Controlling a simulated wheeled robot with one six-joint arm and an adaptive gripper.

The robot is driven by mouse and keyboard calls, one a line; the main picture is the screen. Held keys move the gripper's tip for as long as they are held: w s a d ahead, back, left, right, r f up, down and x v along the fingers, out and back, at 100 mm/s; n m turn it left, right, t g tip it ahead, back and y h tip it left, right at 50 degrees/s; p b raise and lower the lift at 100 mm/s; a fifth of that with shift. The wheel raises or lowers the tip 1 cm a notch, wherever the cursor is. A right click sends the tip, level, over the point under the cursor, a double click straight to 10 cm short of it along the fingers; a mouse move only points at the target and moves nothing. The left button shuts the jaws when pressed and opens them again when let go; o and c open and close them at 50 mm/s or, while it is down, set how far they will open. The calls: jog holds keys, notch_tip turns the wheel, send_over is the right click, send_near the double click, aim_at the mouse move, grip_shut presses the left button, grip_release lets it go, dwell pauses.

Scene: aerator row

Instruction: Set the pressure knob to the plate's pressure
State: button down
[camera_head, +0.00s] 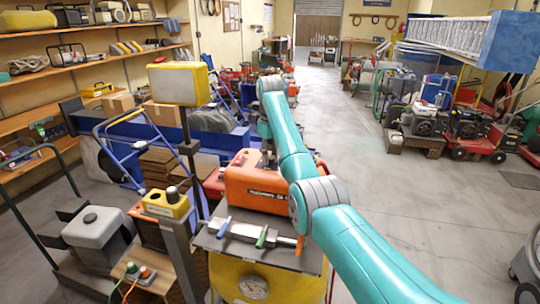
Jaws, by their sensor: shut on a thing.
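I cannot tell which plate gives the pressure. A round white gauge (253,287) is on the yellow front below; its reading is too small.
A grey bench top carries a manifold with blue (224,227), green (262,237) and orange (300,243) levers. A yellow box with a black knob (172,195) stands left of it on a post. A yellow panel (178,84) stands behind. The aisle floor (400,190) to the right is clear.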

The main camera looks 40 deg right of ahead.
jog(key=shift+m, duration=0.4)
jog(key=m, duration=0.4)
jog(key=shift+m, duration=0.3)
jog(key=m, duration=0.4)
jog(key=shift+m, duration=0.3)
jog(key=m, duration=0.5)
jog(key=shift+d, duration=0.1)
jog(key=shift+m, duration=2.4)
jog(key=c, duration=0.8)
grip_release()
jog(key=shift+o, duration=0.2)
